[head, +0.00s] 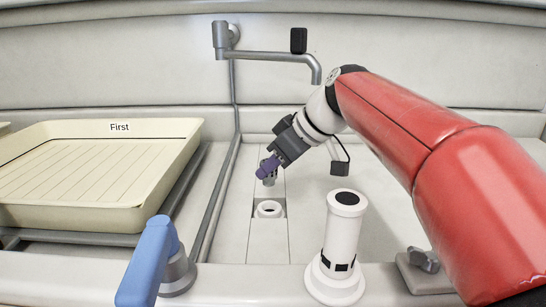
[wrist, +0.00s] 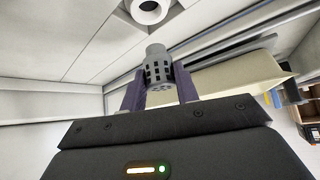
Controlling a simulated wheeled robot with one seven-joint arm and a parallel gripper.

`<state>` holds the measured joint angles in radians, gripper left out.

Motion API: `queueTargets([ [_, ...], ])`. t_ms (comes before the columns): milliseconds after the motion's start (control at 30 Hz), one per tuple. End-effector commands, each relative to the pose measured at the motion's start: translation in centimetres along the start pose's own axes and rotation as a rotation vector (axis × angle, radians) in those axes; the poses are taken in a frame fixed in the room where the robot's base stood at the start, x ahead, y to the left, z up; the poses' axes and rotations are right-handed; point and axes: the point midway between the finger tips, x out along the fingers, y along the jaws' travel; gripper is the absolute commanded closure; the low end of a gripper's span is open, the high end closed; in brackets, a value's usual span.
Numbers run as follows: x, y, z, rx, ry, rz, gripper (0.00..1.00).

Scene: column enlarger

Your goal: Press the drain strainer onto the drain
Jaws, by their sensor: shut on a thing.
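The drain strainer (wrist: 157,66) is a small grey cylinder with dark slots. It sits between the two purple fingers of my gripper (wrist: 160,92), which is shut on it. In the head view the strainer (head: 268,168) shows at the tip of my gripper (head: 266,170), partly covered by a finger. The drain (head: 269,209) is a white ring in a square recess in the sink floor. The strainer is held above the drain and apart from it. In the wrist view the drain (wrist: 149,10) is at the top edge, partly cut off.
A white standpipe with a black top (head: 342,235) stands right of the drain. A cream tray labelled First (head: 75,215) lies at the left. A blue-handled lever (head: 150,262) is at the front. A grey faucet pipe (head: 275,56) crosses the back wall.

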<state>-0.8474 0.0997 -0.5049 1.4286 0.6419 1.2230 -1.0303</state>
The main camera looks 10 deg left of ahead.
Motion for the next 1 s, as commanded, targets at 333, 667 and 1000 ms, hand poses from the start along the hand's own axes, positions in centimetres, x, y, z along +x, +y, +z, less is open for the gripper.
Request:
queueTargets([
  [333, 1.9, -0.1, 1.6, 0.000, -0.001, -0.002, 0.97],
  [667, 3.2, 0.0, 2.8, 0.000, 0.001, 0.000, 0.97],
  [1000, 3.2, 0.0, 2.9, 0.000, 0.001, 0.001, 0.97],
])
